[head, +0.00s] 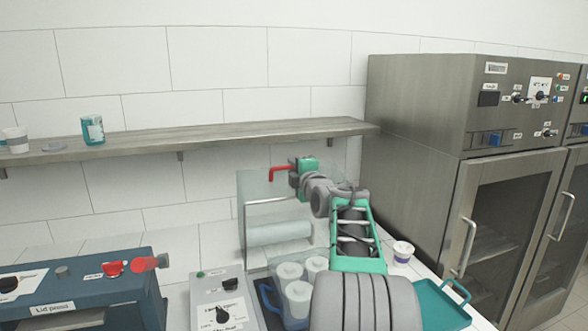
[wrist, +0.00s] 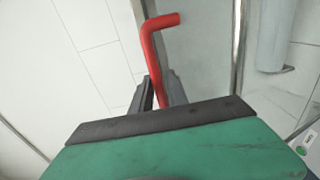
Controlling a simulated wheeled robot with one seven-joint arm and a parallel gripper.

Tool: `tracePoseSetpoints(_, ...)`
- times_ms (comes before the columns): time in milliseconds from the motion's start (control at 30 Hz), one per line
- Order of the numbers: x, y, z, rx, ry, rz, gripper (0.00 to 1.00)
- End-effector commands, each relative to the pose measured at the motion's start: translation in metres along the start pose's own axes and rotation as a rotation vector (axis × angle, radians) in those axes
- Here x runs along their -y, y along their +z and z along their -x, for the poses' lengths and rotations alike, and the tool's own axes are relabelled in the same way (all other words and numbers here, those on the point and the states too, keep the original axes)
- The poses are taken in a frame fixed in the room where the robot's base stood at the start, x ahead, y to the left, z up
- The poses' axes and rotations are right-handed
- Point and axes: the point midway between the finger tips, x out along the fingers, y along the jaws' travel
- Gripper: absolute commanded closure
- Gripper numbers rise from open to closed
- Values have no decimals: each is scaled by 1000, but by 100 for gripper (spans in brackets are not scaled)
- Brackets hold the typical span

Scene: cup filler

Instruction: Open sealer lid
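The sealer's see-through lid (head: 255,185) stands roughly upright in the middle of the head view, with a red bent handle (head: 279,170) near its top edge. My gripper (head: 296,170) is at this handle, with my arm reaching up from the lower right. In the wrist view, the red handle (wrist: 155,55) runs down between my two dark fingers (wrist: 160,95), which close in on both sides of it. The handle's lower end is hidden by the gripper body. The clear lid (wrist: 205,50) and its metal edge show beside the handle.
A white roll (head: 278,232) lies behind the lid. A lid press (head: 75,295) is at left, a steel cabinet (head: 410,110) at right. A shelf (head: 200,138) runs along the wall.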

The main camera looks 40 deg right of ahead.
Motion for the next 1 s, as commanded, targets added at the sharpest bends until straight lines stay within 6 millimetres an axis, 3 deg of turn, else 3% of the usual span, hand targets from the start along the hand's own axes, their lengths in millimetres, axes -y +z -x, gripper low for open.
tracePoseSetpoints(167, -1, 4, 1, 7, 2, 1, 66)
tracePoseSetpoints(433, -1, 4, 4, 9, 4, 2, 66)
tracePoseSetpoints(800, 2, 4, 69, 9, 4, 2, 66)
tracePoseSetpoints(1000, -1, 3, 79, 7, 3, 1, 66)
